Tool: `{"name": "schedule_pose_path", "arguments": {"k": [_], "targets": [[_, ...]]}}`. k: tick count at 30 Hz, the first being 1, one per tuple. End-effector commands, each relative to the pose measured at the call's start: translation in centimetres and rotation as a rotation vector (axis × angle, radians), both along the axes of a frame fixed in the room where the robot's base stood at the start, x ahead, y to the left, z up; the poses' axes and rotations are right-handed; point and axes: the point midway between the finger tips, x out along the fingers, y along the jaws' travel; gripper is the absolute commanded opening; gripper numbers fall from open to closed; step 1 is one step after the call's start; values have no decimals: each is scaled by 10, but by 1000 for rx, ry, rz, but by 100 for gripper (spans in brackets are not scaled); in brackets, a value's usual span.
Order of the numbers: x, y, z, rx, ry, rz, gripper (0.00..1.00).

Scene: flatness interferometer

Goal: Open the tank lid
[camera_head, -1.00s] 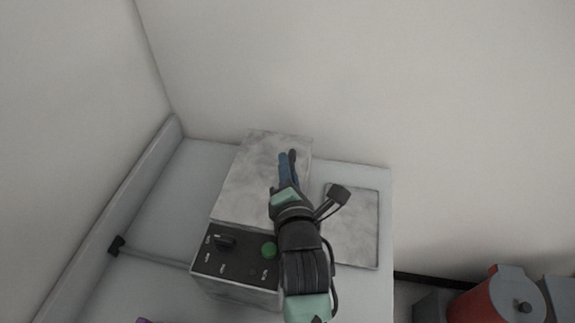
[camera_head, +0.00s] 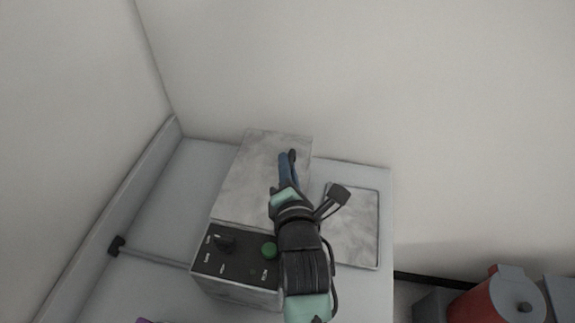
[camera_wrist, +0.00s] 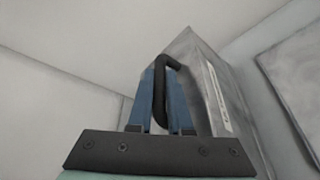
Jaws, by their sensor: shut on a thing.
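The tank lid (camera_head: 250,185) is the grey mottled top of the box-shaped unit on the bench, and it looks closed in the head view. In the wrist view the box's grey side (camera_wrist: 200,75) rises behind the fingers. A black bent handle (camera_wrist: 163,90) stands between the blue fingers of my gripper (camera_wrist: 160,95). My gripper is shut on this handle. In the head view my gripper (camera_head: 287,167) is over the right side of the lid, and the handle's dark end shows at the fingertips. My arm hides part of the lid's right edge.
A black control panel (camera_head: 238,255) with a knob, small switches and a green button (camera_head: 269,250) is on the box's front. A flat grey plate (camera_head: 358,235) lies to the right. Walls close off the left and back. A red container (camera_head: 490,300) stands at lower right.

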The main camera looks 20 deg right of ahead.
Motion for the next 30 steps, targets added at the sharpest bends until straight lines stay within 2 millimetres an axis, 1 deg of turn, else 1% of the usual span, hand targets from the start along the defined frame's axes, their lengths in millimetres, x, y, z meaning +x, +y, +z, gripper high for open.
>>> {"name": "schedule_pose_path", "arguments": {"k": [20,26,30], "targets": [[0,0,2,-5,5,0,0],[0,0,13,-55,38,0,0],[0,0,27,-126,87,0,0]]}}
